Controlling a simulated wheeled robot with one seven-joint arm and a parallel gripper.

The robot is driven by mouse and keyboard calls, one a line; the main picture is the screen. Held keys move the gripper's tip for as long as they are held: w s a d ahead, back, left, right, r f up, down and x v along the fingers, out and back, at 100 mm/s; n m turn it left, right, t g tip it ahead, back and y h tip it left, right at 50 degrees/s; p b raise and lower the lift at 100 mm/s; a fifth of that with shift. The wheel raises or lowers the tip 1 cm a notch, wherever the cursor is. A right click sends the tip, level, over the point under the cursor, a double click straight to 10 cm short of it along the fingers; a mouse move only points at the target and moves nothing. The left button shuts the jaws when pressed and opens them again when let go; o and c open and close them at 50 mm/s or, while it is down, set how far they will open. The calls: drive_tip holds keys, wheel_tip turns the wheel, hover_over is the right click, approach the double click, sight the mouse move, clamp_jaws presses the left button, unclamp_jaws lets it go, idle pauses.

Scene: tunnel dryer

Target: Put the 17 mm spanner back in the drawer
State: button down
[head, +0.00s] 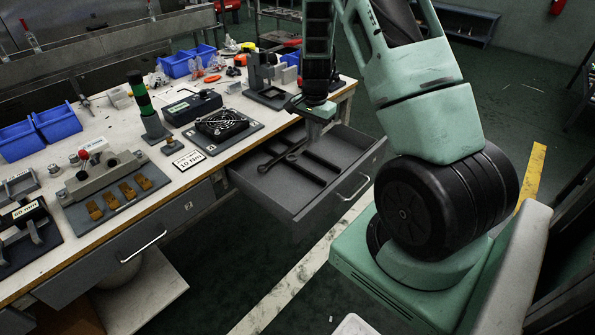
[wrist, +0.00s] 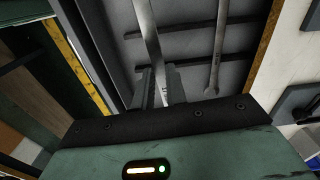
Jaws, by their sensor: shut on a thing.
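The drawer (head: 345,190) stands pulled out from the bench, its grey inside open to view. My gripper (head: 316,116) is over the back part of the drawer. In the wrist view my gripper (wrist: 158,88) is shut on a long metal spanner (wrist: 149,35), which runs away from the fingers over the drawer floor. I cannot tell whether this spanner touches the floor. A second spanner (wrist: 218,48) lies in the drawer to its right; it also shows in the head view (head: 283,156). No size mark is legible on either one.
Dark divider bars (head: 300,172) cross the drawer floor. The bench top beside it holds a fan on a plate (head: 222,124), a black box (head: 192,108), a signal tower (head: 147,112) and a small press (head: 268,85). A closed drawer (head: 130,245) is at the left.

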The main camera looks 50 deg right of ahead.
drive_tip(key=shift+m, duration=0.4)
drive_tip(key=shift+s+d+f, duration=0.15)
drive_tip(key=shift+f, duration=1.55)
drive_tip(key=shift+s+d+f, duration=0.15)
drive_tip(key=shift+s+f, duration=0.05)
drive_tip(key=shift+f, duration=1.5)
drive_tip(key=shift+s+d+f, duration=0.15)
drive_tip(key=shift+f, duration=1.55)
drive_tip(key=shift+f, duration=0.15)
drive_tip(key=shift+f+b, duration=0.35)
drive_tip(key=shift+f, duration=0.15)
drive_tip(key=c, duration=1.4)
unclamp_jaws()
drive_tip(key=shift+r, duration=0.2)
